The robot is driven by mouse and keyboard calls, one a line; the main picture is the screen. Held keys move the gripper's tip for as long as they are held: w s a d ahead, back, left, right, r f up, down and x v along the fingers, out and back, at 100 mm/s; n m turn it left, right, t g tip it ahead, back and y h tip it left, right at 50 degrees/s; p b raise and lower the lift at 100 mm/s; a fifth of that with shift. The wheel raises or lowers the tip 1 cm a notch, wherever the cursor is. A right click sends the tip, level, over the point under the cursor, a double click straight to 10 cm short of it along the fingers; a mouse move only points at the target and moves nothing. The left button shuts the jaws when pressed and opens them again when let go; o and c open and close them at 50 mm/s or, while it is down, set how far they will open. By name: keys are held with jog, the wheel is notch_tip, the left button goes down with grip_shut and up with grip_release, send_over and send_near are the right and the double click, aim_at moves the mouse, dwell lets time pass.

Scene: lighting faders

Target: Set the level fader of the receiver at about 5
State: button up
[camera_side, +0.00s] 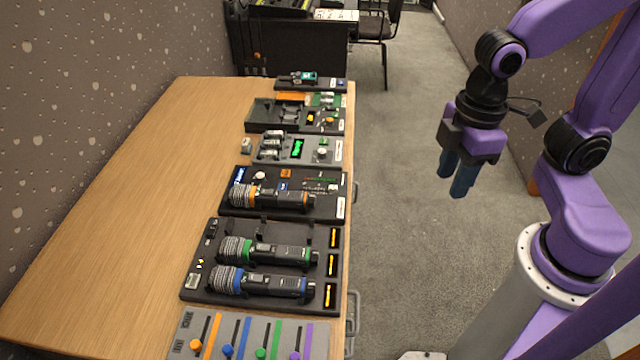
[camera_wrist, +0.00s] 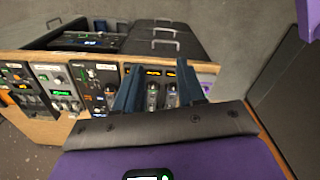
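A grey fader panel (camera_side: 250,338) lies at the near end of the wooden table in the side view, cut off by the bottom edge. It has an orange (camera_side: 196,345), a blue (camera_side: 228,350), a green (camera_side: 261,353) and a purple (camera_side: 295,355) fader knob beside matching strips. Their scale marks are too small to read. A grey unit with a green display and knobs (camera_side: 297,150) sits farther back. I cannot tell which unit is the receiver. My gripper (camera_side: 455,190) hangs right of the table, over the floor, empty. Its blue fingers stand apart in the wrist view (camera_wrist: 160,66).
A black tray (camera_side: 262,227) holds two microphones, green-ringed (camera_side: 268,252) and blue-ringed (camera_side: 262,283). Behind it is a dark panel with an orange-ringed microphone (camera_side: 272,197). More equipment (camera_side: 310,82) stands at the far end. The table's left side (camera_side: 130,200) is clear.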

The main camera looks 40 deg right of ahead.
jog(key=w+a+f+m, duration=0.1)
jog(key=w+a, duration=0.2)
jog(key=w, duration=0.8)
jog(key=m, duration=0.2)
send_over(333, 187)
notch_tip(333, 187, down, 8)
notch_tip(333, 187, down, 17)
jog(key=shift+f, duration=0.2)
grip_shut()
